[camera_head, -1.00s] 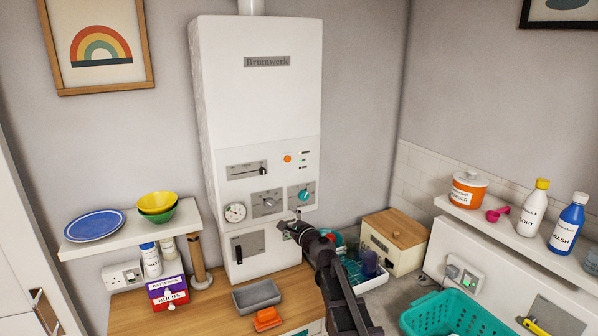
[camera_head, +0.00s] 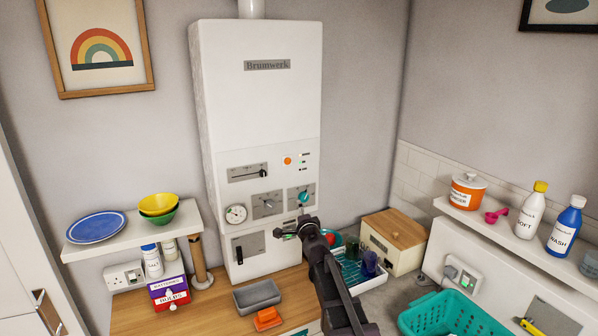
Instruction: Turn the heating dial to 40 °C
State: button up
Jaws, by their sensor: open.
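The white boiler (camera_head: 262,110) stands against the wall. Its front has a grey dial plate with a pale pointer knob (camera_head: 267,205) and, to the right, a plate with a teal knob (camera_head: 303,198). The markings are too small to read, so I cannot tell which is the heating dial or its setting. My gripper (camera_head: 289,223) is open and empty, just below the teal knob and in front of the boiler's lower front. It appears apart from both knobs, though depth is hard to judge.
A round gauge (camera_head: 236,213), a slider plate (camera_head: 247,172) and a lower lever plate (camera_head: 248,246) are also on the boiler. Below are a grey tray (camera_head: 257,296) and an orange dish (camera_head: 267,319). A wooden-lidded bin (camera_head: 394,240) stands to the right.

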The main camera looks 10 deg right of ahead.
notch_tip(320, 180, up, 13)
jog(key=w+n+t+h+p, duration=0.3)
jog(key=n+t+h, duration=0.1)
jog(key=n+h, duration=0.5)
jog(key=shift+t+h+p, duration=0.3)
jog(key=shift+h+p, duration=0.1)
jog(key=shift+h, duration=0.1)
jog(key=shift+y, duration=0.3)
